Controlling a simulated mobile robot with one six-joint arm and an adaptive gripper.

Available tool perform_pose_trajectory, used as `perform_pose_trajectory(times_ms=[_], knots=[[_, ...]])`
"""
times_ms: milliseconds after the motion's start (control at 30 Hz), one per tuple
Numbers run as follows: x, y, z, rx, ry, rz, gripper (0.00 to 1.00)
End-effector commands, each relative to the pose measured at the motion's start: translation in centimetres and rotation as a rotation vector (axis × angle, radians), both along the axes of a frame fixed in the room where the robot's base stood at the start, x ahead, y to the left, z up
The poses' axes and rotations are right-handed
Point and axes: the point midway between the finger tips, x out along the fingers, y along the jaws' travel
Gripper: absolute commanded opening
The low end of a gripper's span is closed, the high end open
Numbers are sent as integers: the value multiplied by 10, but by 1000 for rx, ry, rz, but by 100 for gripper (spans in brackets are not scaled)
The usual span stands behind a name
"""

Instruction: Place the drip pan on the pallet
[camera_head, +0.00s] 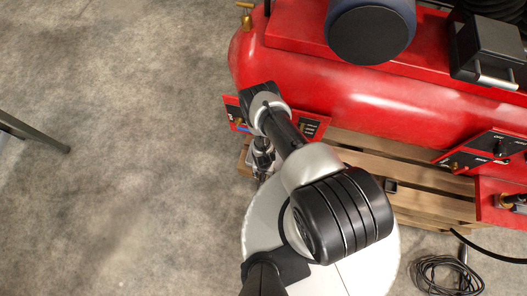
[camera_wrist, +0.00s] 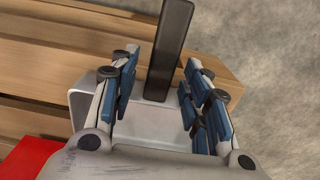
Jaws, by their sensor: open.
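In the wrist view a pale grey metal pan (camera_wrist: 150,126), which looks like the drip pan, is at the pallet's end with a dark flat bar (camera_wrist: 170,50) rising from it. My gripper (camera_wrist: 158,98) is open, its blue-padded fingers apart on either side of the bar. I cannot tell whether the fingers touch the pan. The wooden pallet (camera_wrist: 60,50) lies below it. I cannot tell whether the pan rests fully on the boards. In the head view my gripper (camera_head: 262,157) is at the pallet's left end, and my arm hides most of the pan. The pallet (camera_head: 425,203) lies under the red machine.
A red tank machine (camera_head: 340,75) with control panels stands on the pallet. A coiled black cable (camera_head: 445,275) lies at the lower right. The concrete floor (camera_head: 120,150) on the left is mostly clear.

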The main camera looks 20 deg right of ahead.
Motion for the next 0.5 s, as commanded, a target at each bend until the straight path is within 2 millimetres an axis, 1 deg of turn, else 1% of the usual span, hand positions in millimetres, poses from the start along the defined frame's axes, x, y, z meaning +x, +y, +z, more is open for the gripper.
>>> perform_pose_trajectory(times_ms=[67,167,500], knots=[[0,0,2,0,0,0,43],[1,0,15,0,0,0,43],[1,0,88,-1,-1,0,43]])
